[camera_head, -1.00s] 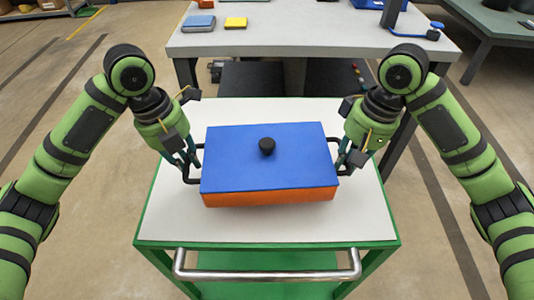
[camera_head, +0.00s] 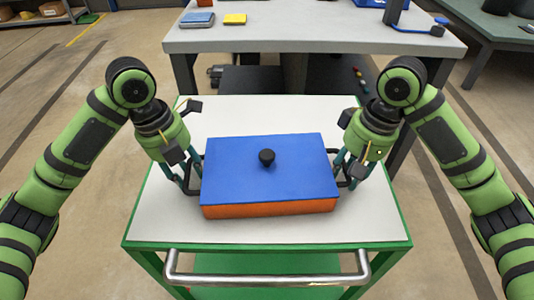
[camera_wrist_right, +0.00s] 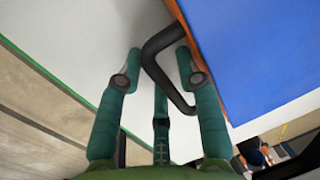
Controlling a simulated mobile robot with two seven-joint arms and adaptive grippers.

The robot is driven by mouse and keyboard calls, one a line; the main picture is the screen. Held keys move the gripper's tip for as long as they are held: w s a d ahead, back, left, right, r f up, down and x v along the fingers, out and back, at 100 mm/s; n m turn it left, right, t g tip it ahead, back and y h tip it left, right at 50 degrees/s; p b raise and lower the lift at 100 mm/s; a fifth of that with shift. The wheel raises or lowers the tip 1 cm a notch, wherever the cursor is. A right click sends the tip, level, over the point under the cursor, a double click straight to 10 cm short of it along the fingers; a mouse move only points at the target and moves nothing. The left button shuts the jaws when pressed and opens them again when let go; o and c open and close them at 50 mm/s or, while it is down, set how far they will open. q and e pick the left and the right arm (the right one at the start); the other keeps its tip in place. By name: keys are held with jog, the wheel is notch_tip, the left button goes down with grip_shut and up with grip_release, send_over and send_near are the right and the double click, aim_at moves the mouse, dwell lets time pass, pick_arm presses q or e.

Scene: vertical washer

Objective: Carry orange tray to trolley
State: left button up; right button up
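The orange tray (camera_head: 270,209) has a blue lid (camera_head: 235,180) with a black knob (camera_head: 267,157). It appears level and resting on the trolley's white top (camera_head: 170,222), though its underside is hidden. Black loop handles stick out at its left and right sides. My left gripper (camera_head: 186,183) is at the left handle; its fingers overlap the handle, and I cannot tell if they are closed. My right gripper (camera_head: 347,178) is at the right handle. In the right wrist view the black handle (camera_wrist_right: 154,55) lies between my right fingers (camera_wrist_right: 158,65), which stand apart with gaps.
The trolley has a green frame and a metal push bar (camera_head: 268,281) at the near side. A grey table (camera_head: 310,35) behind it holds a blue-grey box (camera_head: 197,19) and a yellow one (camera_head: 235,18). Free white surface surrounds the tray on the trolley top.

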pick_arm(q)
jog(key=shift+r, duration=0.1)
pick_arm(e)
jog(key=shift+r, duration=0.1)
pick_arm(q)
notch_tip(320, 180, up, 30)
jog(key=p, duration=3)
pick_arm(e)
notch_tip(320, 180, up, 41)
jog(key=d, duration=0.2)
jog(key=shift+d, duration=0.1)
